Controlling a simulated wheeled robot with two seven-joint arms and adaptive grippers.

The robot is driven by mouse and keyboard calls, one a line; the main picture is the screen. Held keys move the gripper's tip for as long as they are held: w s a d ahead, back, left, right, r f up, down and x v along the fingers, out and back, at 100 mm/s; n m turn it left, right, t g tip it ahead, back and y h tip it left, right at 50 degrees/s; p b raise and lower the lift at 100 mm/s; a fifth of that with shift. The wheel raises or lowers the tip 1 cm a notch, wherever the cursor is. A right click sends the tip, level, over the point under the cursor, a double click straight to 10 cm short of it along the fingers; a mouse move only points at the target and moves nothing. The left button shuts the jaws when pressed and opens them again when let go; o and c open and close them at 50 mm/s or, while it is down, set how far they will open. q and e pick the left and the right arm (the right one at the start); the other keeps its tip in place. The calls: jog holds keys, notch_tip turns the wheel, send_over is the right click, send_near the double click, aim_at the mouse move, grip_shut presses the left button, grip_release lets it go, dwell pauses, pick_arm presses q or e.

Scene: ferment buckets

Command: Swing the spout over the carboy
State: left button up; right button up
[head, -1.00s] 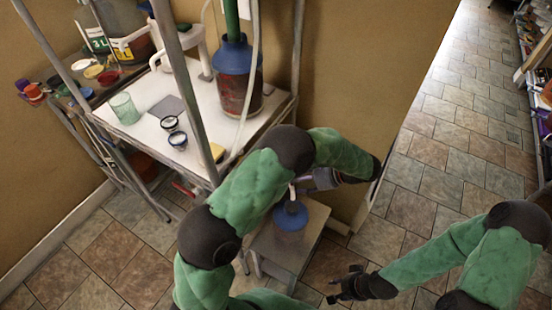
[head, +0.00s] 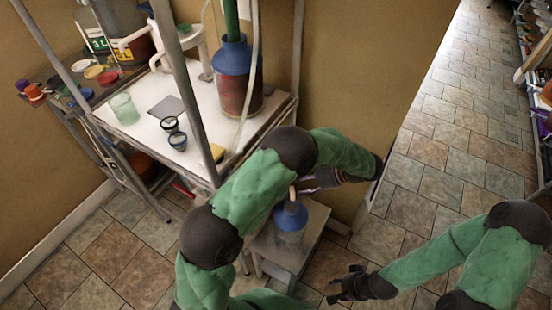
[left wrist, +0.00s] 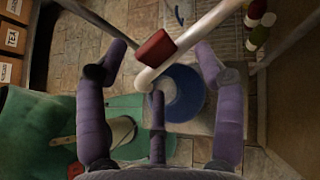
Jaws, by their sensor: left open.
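The carboy (head: 290,236) stands on a low stool with a blue funnel-like top (head: 290,214). The blue top shows as a round disc in the left wrist view (left wrist: 186,103). The spout is a white pipe (left wrist: 205,32) with a red block (left wrist: 155,48) on it; its bent end overlaps the disc's left edge in that view. A small pale tip of the spout (head: 292,193) shows above the blue top. My left gripper (head: 308,184) is open, its purple fingers (left wrist: 160,68) around the spout's end without visibly closing on it. My right gripper (head: 342,285) is open and empty, low at the right.
A white-topped table (head: 140,140) carries a large blue-topped vessel (head: 236,75), a glass (head: 124,108) and small dark-rimmed jars. Metal posts rise at its corners. The stool (head: 316,222) stands beside the wall.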

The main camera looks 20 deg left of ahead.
pick_arm(q)
jog(key=s+p+v, duration=0.1)
jog(key=p+v, duration=0.2)
jog(key=v, duration=0.3)
jog(key=shift+w+d+r, duration=0.25)
jog(key=shift+w, duration=0.2)
dwell(0.5)
